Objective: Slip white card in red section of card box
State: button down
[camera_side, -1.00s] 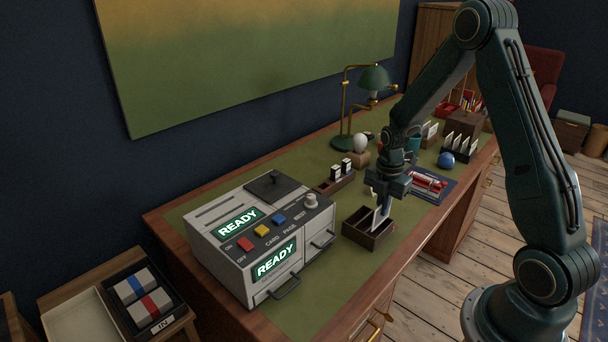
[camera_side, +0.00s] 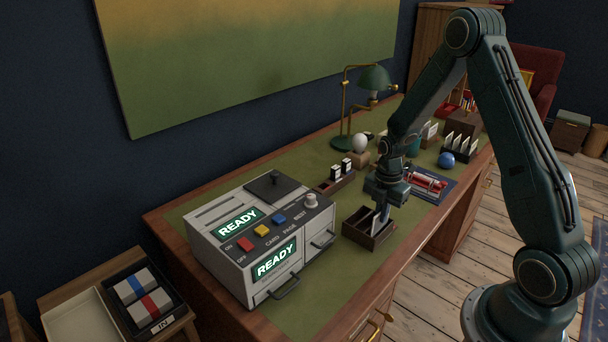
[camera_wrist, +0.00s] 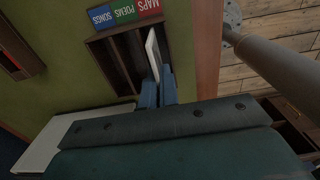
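The dark brown card box (camera_side: 358,238) stands on the green desk top; it also shows in the wrist view (camera_wrist: 97,62). In the wrist view its sections carry a blue SONGS label (camera_wrist: 101,17), a green POEMS label (camera_wrist: 123,11) and a red MAPS label (camera_wrist: 147,7). The white card (camera_wrist: 153,48) stands on edge in line with the red MAPS section; it also shows in the side view (camera_side: 376,224). My gripper (camera_wrist: 158,88) is shut on the card's near end, low over the box (camera_side: 384,212). The card's lower edge is hidden.
The grey machine with READY screens (camera_side: 265,235) stands left of the box. A small holder with black-and-white items (camera_side: 338,182) is behind it. A blue tray with red items (camera_side: 430,184) and a blue ball (camera_side: 446,159) lie to the right.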

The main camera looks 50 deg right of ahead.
jog(key=shift+f, duration=0.9)
jog(key=c, duration=1.6)
grip_release()
jog(key=shift+r, duration=0.15)
jog(key=shift+r, duration=3.35)
